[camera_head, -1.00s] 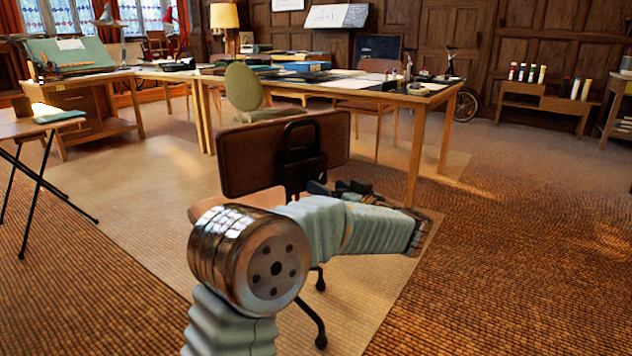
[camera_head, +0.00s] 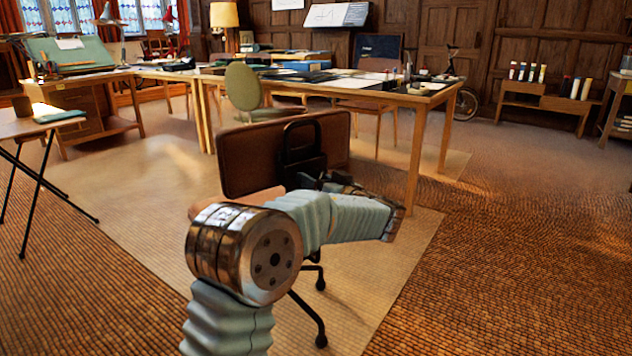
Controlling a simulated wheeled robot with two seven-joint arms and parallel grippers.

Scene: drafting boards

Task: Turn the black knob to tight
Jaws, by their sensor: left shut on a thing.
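A brown swivel chair (camera_head: 237,165) stands in front of me with its backrest towards me. A black bracket (camera_head: 301,135) runs up the middle of the backrest. My left gripper (camera_head: 312,181) is at the lower part of this bracket, just below the backrest, and is shut on the black knob there. The knob is largely hidden by the dark fingers, and I cannot make out its outline or any mark on it. My left arm covers much of the seat. My right gripper is not in view.
A long wooden table (camera_head: 430,96) with papers and books stands behind the chair, with a green chair (camera_head: 243,86) at its near side. A small folding table (camera_head: 22,128) is at the left. The floor at the right is clear.

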